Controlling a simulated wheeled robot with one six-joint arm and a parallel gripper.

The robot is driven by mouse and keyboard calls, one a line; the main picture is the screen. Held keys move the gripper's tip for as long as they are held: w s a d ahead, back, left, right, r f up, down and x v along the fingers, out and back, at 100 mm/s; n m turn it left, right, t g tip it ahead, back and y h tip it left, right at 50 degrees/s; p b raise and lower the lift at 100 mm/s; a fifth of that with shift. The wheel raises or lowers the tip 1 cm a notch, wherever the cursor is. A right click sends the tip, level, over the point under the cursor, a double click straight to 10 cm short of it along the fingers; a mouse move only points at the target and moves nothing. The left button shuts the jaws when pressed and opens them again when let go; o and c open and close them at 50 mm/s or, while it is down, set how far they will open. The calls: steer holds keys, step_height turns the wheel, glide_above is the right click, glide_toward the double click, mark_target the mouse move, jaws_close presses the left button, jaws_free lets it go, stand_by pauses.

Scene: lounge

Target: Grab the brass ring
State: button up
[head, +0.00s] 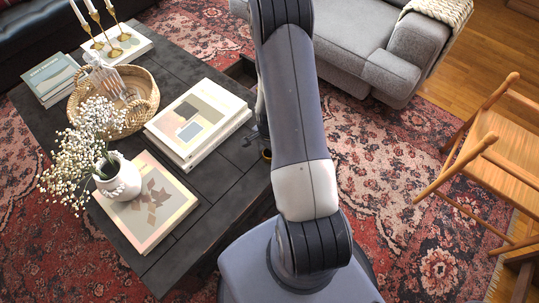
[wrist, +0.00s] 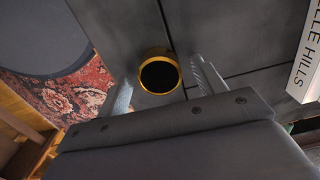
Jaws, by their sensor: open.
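The brass ring (wrist: 160,53) is a short gold band with a dark opening, on the dark tabletop in the wrist view. In the head view, a small part of the ring (head: 267,154) shows near the table's right edge, beside my arm. My gripper (wrist: 163,70) is open. Its two grey fingers stand left and right of the ring in the picture, with space showing on both sides. I cannot tell how far the fingertips are above the table. In the head view my arm hides most of the gripper.
The dark coffee table (head: 205,185) holds stacked books (head: 200,118), a white flower vase (head: 118,178) on a flat book, a woven tray (head: 143,115) and brass candlesticks (head: 115,32). A grey sofa (head: 355,45) and wooden chair (head: 495,150) stand to the right, with open rug between.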

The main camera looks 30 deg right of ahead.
steer(key=shift+c, duration=0.4)
steer(key=c, duration=1)
